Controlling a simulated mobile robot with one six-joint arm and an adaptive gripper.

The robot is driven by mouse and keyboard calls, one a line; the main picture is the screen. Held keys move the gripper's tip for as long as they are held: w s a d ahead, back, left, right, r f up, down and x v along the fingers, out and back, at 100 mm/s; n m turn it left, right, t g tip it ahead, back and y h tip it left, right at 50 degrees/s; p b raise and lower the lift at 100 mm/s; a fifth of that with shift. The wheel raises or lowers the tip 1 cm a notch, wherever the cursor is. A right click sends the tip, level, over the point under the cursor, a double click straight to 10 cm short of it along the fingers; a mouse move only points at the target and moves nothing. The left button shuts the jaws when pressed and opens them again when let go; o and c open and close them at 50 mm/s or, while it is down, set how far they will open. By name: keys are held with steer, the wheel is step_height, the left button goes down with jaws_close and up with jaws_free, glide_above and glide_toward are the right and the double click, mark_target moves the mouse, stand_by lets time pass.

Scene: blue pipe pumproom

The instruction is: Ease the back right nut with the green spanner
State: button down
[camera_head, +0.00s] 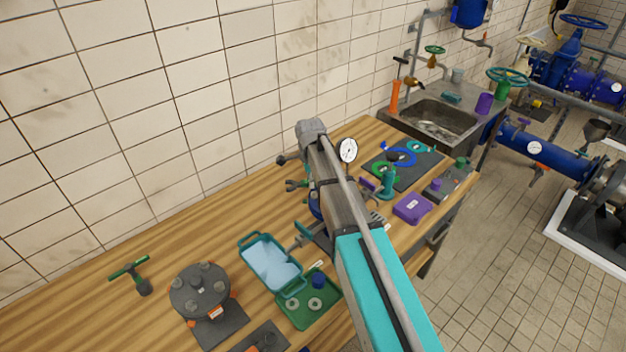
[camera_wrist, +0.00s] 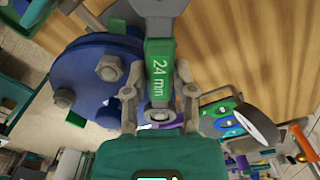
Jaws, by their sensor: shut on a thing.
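The green spanner (camera_wrist: 160,70), marked 24 mm, is gripped across its handle by my gripper (camera_wrist: 158,98) in the wrist view. Its grey head points to the top edge and is partly cut off; I cannot tell whether a nut sits in it. A blue round flange (camera_wrist: 80,72) lies left of the spanner, with grey hex nuts on it, one nut (camera_wrist: 110,67) close beside the handle. I cannot tell which is the back right nut. In the head view my arm hides the gripper, the spanner and most of the blue flange (camera_head: 315,206).
On the wooden bench (camera_head: 75,300) stand a teal tray (camera_head: 243,258), a green tray (camera_head: 293,317) with small parts, a grey bolted disc (camera_head: 200,287) and a green T-handle (camera_head: 130,270). A gauge (camera_head: 348,150) and purple box (camera_head: 411,208) are near my arm. The tiled wall borders the bench.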

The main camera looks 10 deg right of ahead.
steer(key=shift+a+r, duration=0.15)
steer(key=shift+a+r+p, duration=0.1)
steer(key=shift+r+p, duration=0.8)
steer(key=shift+p, duration=0.1)
steer(key=shift+r+p, duration=0.7)
steer(key=shift+p, duration=0.05)
steer(key=shift+d, duration=0.2)
steer(key=w+d+r+m+p, duration=0.3)
steer(key=w+m, duration=0.4)
steer(key=m, duration=0.5)
steer(key=shift+d, duration=0.35)
steer(key=shift+f+b, duration=0.3)
